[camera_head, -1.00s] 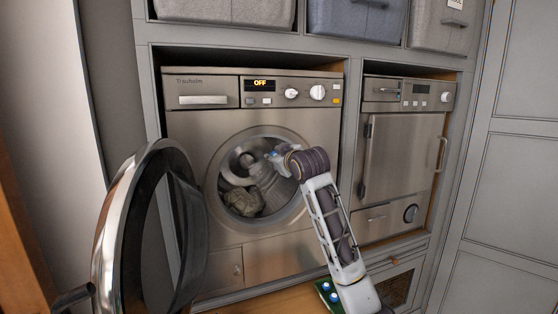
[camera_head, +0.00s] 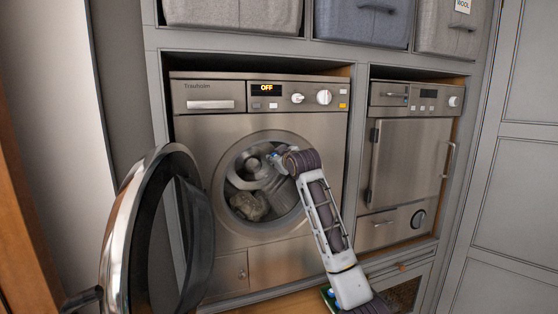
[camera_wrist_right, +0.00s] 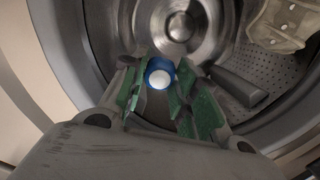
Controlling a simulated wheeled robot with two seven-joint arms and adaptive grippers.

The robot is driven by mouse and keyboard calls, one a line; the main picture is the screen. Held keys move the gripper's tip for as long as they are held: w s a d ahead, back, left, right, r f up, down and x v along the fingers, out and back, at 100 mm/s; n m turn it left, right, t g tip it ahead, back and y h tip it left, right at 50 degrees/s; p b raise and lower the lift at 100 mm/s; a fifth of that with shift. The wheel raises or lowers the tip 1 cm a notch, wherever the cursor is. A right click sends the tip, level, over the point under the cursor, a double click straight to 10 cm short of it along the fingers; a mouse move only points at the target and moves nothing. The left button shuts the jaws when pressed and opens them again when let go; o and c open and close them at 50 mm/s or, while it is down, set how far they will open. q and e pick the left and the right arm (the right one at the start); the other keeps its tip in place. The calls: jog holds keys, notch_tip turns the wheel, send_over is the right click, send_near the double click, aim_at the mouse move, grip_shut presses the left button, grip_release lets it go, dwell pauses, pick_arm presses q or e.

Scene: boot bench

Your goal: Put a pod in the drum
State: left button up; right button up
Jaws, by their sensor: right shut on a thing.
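A pod (camera_wrist_right: 160,75), blue and white, is held between the green-padded fingers of my right gripper (camera_wrist_right: 165,90) in the right wrist view. The gripper is at the mouth of the drum (camera_wrist_right: 230,40), with the drum's metal back and perforated wall beyond it. In the head view my right gripper (camera_head: 276,161) reaches into the round opening of the washing machine (camera_head: 210,140). The drum (camera_head: 240,165) also shows there, with grey cloth (camera_head: 248,205) lying low in it. The pod is hard to make out in the head view.
The washer's round door (camera_head: 150,235) stands open on the left. A second appliance (camera_head: 408,165) is to the right. A green container (camera_head: 328,296), partly hidden by my arm, sits low near the bottom edge. A beige garment (camera_wrist_right: 285,22) lies at the drum's right in the wrist view.

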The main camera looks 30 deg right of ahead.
jog(key=f+p+x, duration=0.1)
jog(key=p+x, duration=0.2)
jog(key=x, duration=0.5)
jog(key=shift+f, duration=0.3)
jog(key=shift+s, duration=0.1)
jog(key=o, duration=0.9)
jog(key=shift+s, duration=0.15)
